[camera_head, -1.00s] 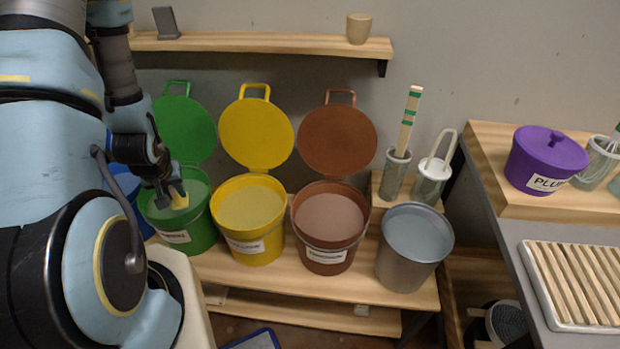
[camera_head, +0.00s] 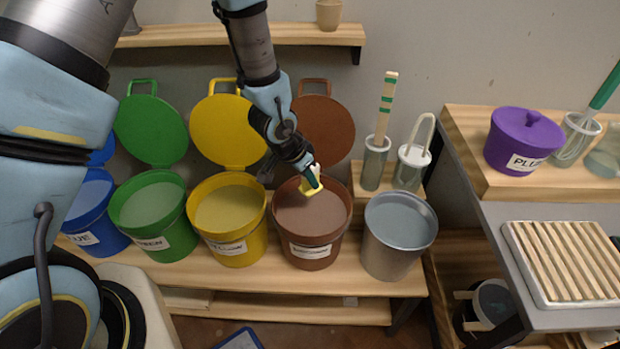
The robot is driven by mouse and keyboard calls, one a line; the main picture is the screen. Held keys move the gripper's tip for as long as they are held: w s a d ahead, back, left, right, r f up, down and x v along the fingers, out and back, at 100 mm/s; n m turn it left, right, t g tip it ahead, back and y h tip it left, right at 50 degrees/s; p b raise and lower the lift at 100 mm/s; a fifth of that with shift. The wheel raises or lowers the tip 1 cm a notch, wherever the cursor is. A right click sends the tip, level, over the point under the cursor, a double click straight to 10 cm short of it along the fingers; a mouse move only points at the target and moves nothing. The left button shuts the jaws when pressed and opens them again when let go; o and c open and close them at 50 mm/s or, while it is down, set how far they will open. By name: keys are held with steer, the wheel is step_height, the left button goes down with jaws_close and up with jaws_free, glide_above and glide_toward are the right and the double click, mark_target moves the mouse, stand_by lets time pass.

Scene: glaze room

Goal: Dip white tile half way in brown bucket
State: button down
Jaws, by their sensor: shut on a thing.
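My gripper (camera_head: 306,178) is shut on a small tile (camera_head: 312,187), pointing down over the brown bucket (camera_head: 311,251). The tile shows white at the top, pale yellow lower down and a dark green patch at its right. The brown bucket is open, with brown glaze (camera_head: 312,212) inside and its brown lid (camera_head: 324,130) upright behind it, partly covered by my arm. The tile is at the back part of the bucket's mouth. I cannot tell whether its lower edge touches the glaze.
Open yellow (camera_head: 228,250), green (camera_head: 152,245) and blue (camera_head: 90,232) buckets stand left of the brown one. A metal bucket (camera_head: 391,252) of greyish liquid is at its right. A lidded purple pot (camera_head: 523,150) and a slatted rack (camera_head: 566,265) are farther right.

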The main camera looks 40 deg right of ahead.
mark_target(308, 192)
steer(key=shift+s+d+f, duration=0.15)
steer(key=shift+s+f, duration=0.05)
steer(key=shift+f, duration=0.05)
step_height(308, 192, down, 8)
steer(key=b, duration=0.6)
steer(key=shift+b, duration=0.3)
steer(key=shift+f+b, duration=1.8)
steer(key=shift+f, duration=0.4)
steer(key=shift+f, duration=0.3)
steer(key=shift+r, duration=0.1)
steer(key=shift+r+p, duration=2.35)
steer(key=shift+r, duration=1.05)
steer(key=shift+r+p, duration=2.1)
steer(key=shift+r, duration=0.7)
